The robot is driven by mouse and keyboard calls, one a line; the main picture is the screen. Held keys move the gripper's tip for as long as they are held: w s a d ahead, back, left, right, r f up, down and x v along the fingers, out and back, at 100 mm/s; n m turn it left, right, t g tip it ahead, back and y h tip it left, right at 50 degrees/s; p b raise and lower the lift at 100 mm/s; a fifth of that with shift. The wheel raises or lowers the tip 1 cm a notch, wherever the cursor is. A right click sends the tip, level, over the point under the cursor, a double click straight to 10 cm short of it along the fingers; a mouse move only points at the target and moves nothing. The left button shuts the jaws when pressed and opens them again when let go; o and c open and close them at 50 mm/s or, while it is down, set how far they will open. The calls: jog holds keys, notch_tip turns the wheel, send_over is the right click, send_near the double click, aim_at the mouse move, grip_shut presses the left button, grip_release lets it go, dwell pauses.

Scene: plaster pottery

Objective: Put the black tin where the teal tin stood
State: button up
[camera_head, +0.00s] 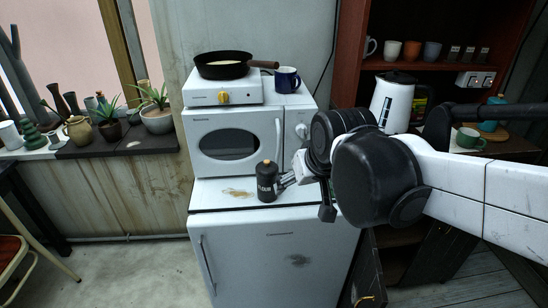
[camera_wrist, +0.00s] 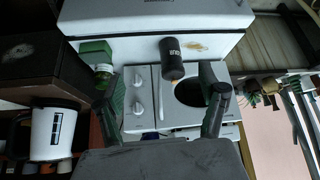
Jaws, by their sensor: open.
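The black tin (camera_head: 267,185), with white lettering and an orange-brown top, stands upright on the white fridge top in front of the microwave. My gripper (camera_head: 287,180) is just to its right in the head view. In the wrist view my gripper (camera_wrist: 163,94) has its two fingers spread wide with nothing between them, and the black tin (camera_wrist: 172,65) shows ahead of them, between their lines. I cannot tell whether a finger touches it. A teal tin (camera_head: 489,126) stands at the right on the counter by a wooden board, partly behind my arm.
The microwave (camera_head: 228,142) stands close behind the black tin, with a hotplate, pan (camera_head: 223,65) and blue mug (camera_head: 287,79) on top. A white kettle (camera_head: 391,103) and green cup (camera_head: 470,139) are at the right.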

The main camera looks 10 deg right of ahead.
jog(key=s+d, duration=0.1)
jog(key=s, duration=0.9)
jog(key=shift+s+f, duration=0.2)
jog(key=shift+f, duration=0.2)
jog(key=shift+o, duration=0.4)
jog(key=shift+s+f, duration=0.1)
jog(key=shift+s, duration=0.2)
jog(key=shift+w, duration=0.1)
